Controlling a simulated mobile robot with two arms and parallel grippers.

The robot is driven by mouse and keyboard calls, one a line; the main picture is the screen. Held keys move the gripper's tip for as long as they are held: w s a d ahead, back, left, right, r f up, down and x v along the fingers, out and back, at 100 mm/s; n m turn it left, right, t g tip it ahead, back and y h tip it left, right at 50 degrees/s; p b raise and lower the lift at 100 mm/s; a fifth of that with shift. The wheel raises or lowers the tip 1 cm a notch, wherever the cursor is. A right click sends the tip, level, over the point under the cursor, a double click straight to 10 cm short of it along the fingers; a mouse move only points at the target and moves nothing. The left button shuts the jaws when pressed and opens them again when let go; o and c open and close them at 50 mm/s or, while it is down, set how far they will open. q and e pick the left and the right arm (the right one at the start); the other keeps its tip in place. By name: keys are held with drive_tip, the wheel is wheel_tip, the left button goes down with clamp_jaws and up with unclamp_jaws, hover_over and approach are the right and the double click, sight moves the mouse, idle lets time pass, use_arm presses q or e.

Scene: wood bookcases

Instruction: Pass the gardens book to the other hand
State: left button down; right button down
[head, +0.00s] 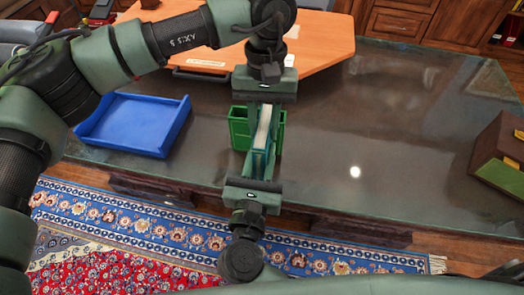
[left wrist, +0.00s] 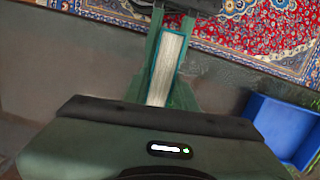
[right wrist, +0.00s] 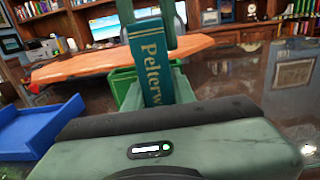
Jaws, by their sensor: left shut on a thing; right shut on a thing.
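The gardens book (head: 264,128) is upright, with a teal cover and pale page edges, held in the air between my two grippers. My left gripper (head: 262,112) comes from the far side and is shut on it. The left wrist view shows the pale page edges of the book (left wrist: 165,68) between the fingers. My right gripper (head: 257,163) comes from the near side and is also shut on it. The rest of the title is hidden.
A green bin (head: 239,130) stands on the dark glossy table (head: 350,130) behind the book. A blue tray (head: 135,122) lies to the left. A brown box (head: 490,150) with books stands at the right edge. The table between bin and box is clear.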

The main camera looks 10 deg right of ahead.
use_arm(q)
drive_tip(key=shift+s+d, duration=0.1)
drive_tip(key=c, duration=1.1)
unclamp_jaws()
drive_tip(key=shift+o, duration=0.2)
